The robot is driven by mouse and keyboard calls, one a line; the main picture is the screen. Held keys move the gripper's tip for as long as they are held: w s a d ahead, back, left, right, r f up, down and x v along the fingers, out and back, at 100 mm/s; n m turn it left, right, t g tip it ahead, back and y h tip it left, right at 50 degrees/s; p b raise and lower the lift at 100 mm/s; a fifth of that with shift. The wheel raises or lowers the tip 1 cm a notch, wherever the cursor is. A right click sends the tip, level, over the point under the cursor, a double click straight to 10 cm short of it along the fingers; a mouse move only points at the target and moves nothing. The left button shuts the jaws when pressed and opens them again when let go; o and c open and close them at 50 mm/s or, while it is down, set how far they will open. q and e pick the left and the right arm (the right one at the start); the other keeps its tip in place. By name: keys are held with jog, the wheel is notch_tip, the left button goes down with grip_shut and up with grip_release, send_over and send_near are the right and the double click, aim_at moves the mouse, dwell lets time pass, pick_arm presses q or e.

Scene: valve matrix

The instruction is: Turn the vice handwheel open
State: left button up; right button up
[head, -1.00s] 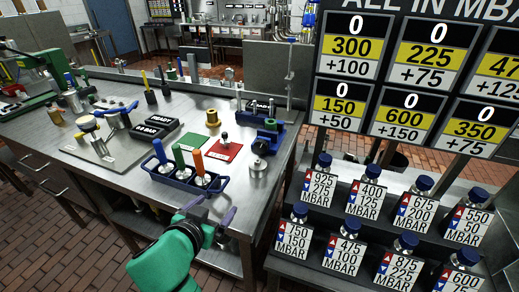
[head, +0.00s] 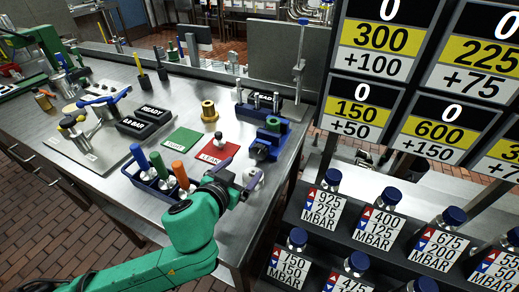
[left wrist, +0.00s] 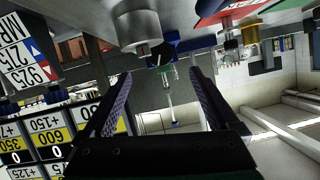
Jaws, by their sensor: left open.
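The blue vice (head: 268,141) stands near the right edge of the steel bench. Its silver round handwheel (head: 254,177) faces the front edge and is partly covered by my left gripper. My left gripper (head: 236,174) is open, with its fingers apart, beside the handwheel at the bench front. In the left wrist view the picture is upside down; a silver cylinder (left wrist: 138,27), apparently the handwheel, lies beyond and left of my open fingers (left wrist: 160,82), not between them. I cannot tell whether a finger touches it. My right gripper is not in view.
A blue rack (head: 160,184) with colour-handled tools stands left of my gripper. A red mat (head: 213,157), a green mat (head: 182,142) and a brass fitting (head: 209,111) lie behind. Weights with pressure labels (head: 327,206) stand on the right shelf below number boards.

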aim_at(258, 154)
pick_arm(q)
jog(key=x, duration=0.4)
jog(key=shift+w+r, duration=0.1)
jog(key=shift+w, duration=0.1)
jog(key=x, duration=0.6)
jog(key=shift+w+d+f+p, duration=0.1)
jog(key=shift+w+f+p, duration=0.1)
jog(key=shift+p, duration=0.15)
jog(key=shift+w+d+f, duration=0.1)
jog(key=shift+w+f, duration=0.1)
jog(key=shift+w, duration=0.1)
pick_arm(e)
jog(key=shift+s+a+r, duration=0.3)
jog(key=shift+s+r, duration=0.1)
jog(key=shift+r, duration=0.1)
